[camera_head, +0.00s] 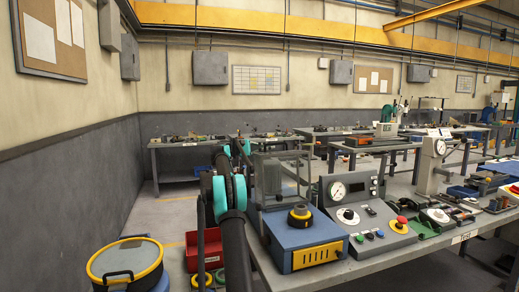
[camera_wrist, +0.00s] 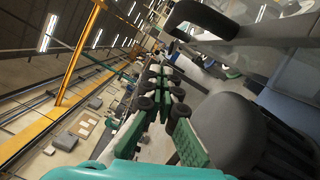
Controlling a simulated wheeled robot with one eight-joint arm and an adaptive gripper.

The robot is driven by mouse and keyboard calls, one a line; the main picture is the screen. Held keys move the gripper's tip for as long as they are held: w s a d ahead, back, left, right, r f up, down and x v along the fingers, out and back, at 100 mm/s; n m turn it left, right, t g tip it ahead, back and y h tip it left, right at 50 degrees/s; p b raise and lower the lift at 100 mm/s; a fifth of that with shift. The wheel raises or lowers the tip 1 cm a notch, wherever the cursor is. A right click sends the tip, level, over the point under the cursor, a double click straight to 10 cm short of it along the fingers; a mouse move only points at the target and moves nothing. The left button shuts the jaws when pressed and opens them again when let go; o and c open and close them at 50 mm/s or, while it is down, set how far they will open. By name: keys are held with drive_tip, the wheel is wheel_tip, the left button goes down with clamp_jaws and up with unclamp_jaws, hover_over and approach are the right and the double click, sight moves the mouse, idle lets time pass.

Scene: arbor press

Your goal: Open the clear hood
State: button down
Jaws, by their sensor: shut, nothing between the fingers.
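The clear hood (camera_head: 277,181) is a see-through box with grey edges, standing upright on the back part of a blue machine (camera_head: 304,238). The machine has a black-and-yellow knob (camera_head: 300,215) and a yellow front panel. My gripper (camera_wrist: 161,82) shows in the wrist view with its green-padded fingers shut and empty. A dark bar-like handle (camera_wrist: 205,18) shows at the top of that view, to the right of the fingertips and apart from them; I cannot tell whether it belongs to the hood. In the head view my arm stands just left of the hood, and my fingers cannot be made out.
A grey control box (camera_head: 360,212) with a gauge stands right of the blue machine. Further right are a press-like stand (camera_head: 431,165) and small tools. A round yellow-rimmed drum (camera_head: 125,262) and a red bin (camera_head: 204,248) are at lower left. Floor at left is partly clear.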

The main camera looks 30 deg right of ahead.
drive_tip(key=shift+s+a+r, duration=0.3)
drive_tip(key=shift+s+a, duration=0.1)
drive_tip(key=shift+s+a+r, duration=0.1)
drive_tip(key=shift+s+r, duration=0.1)
drive_tip(key=shift+s, duration=0.45)
drive_tip(key=shift+s+a+r, duration=0.1)
drive_tip(key=shift+s+r, duration=0.1)
drive_tip(key=shift+s, duration=0.4)
drive_tip(key=shift+s+a+r+m+y, duration=0.15)
drive_tip(key=shift+s+r+m, duration=0.25)
drive_tip(key=shift+s, duration=0.4)
drive_tip(key=shift+s+a+r+m+y, duration=0.1)
drive_tip(key=shift+s+a+r+m, duration=0.2)
drive_tip(key=shift+s+r, duration=0.4)
drive_tip(key=shift+s+a+r+m+y, duration=0.15)
drive_tip(key=shift+s+r+m, duration=0.2)
drive_tip(key=shift+s, duration=0.6)
